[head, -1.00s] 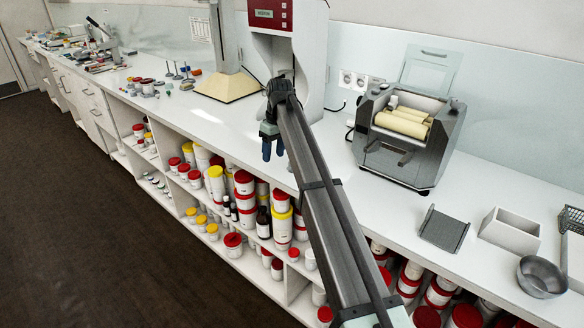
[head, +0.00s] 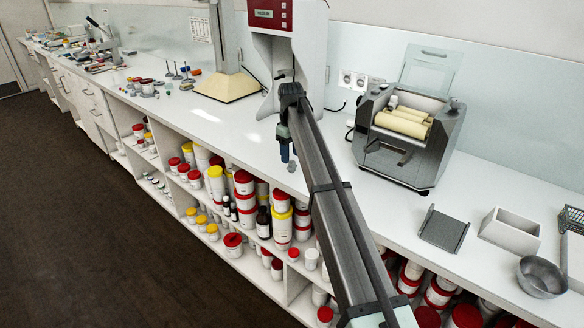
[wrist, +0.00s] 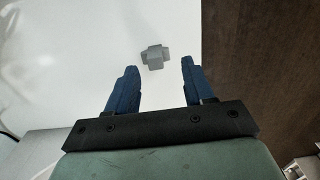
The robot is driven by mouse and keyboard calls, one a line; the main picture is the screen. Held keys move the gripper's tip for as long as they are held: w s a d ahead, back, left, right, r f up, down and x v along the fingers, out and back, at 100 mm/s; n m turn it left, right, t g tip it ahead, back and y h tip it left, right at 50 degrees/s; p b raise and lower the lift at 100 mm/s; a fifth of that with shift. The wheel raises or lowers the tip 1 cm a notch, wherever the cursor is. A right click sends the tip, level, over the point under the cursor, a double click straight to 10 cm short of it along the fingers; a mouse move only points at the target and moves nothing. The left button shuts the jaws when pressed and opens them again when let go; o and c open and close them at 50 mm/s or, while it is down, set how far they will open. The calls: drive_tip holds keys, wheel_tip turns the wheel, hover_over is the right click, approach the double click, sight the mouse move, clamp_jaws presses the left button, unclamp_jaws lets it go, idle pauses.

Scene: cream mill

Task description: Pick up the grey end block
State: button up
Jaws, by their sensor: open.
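The grey end block (wrist: 155,57) lies on the white bench top near its front edge, a small grey piece with stubs sticking out at its sides. In the wrist view it is just beyond my fingertips, roughly midway between their lines. My gripper (wrist: 158,66) is open, its two blue fingers apart with nothing between them. In the head view the block (head: 291,167) is a small grey patch just below my gripper (head: 285,160), partly beside my arm. I cannot tell the exact height of the fingers above the bench.
The bench edge and dark floor (wrist: 268,50) lie close to the right in the wrist view. A roller mill (head: 410,135) stands at the right, with a grey tray (head: 443,230), a white box (head: 510,231) and a metal bowl (head: 541,277) nearer. Shelves of jars sit under the bench.

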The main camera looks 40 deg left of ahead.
sight(292, 161)
drive_tip(key=shift+w+f, duration=0.2)
drive_tip(key=shift+f, duration=1.2)
drive_tip(key=shift+w+f, duration=0.15)
drive_tip(key=shift+f, duration=1.2)
drive_tip(key=shift+c, duration=0.2)
drive_tip(key=c, duration=0.7)
drive_tip(key=shift+r, duration=0.2)
